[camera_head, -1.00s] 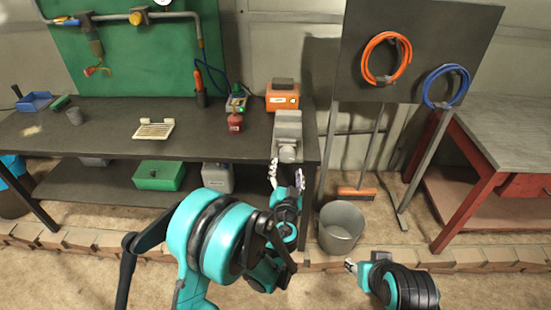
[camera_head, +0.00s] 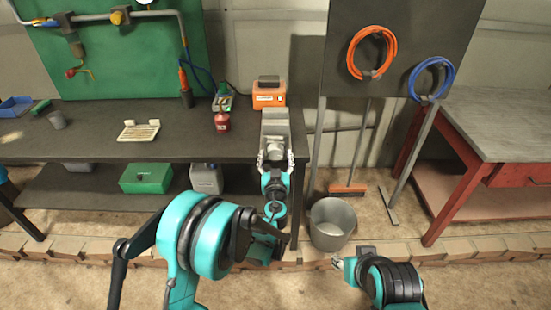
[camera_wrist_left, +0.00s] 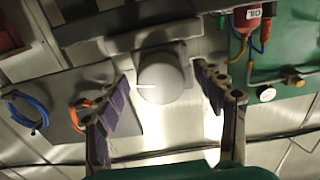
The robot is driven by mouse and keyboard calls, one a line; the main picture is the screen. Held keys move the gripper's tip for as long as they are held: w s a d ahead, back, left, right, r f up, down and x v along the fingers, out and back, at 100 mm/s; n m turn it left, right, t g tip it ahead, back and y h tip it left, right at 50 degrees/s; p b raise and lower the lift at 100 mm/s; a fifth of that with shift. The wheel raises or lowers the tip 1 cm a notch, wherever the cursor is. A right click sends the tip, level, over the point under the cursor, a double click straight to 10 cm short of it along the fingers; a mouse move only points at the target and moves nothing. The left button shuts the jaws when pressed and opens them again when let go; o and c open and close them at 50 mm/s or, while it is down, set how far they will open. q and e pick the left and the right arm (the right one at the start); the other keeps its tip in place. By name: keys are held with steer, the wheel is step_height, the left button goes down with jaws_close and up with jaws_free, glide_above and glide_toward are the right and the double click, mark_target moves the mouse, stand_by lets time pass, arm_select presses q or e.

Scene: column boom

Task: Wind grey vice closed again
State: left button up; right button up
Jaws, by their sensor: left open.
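The grey vice (camera_head: 276,128) sits at the right front edge of the dark workbench (camera_head: 90,143). My left gripper (camera_head: 276,158) is open at the vice's front end, with a finger on either side of it. In the left wrist view the vice's round grey front end (camera_wrist_left: 162,78) lies between the two open fingers (camera_wrist_left: 165,95), with gaps on both sides. A thin pale bar crosses that round end. The vice's jaws are hidden from the wrist. My right gripper (camera_head: 338,262) is low at the right, away from the bench, too small to read.
An orange box (camera_head: 269,93) stands behind the vice, and a red bottle (camera_head: 222,122) to its left. A red-framed table (camera_head: 500,125) is at the far right.

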arm_select(q)
steer(key=c, duration=1.2)
steer(key=shift+o, duration=0.2)
steer(key=shift+m, duration=0.3)
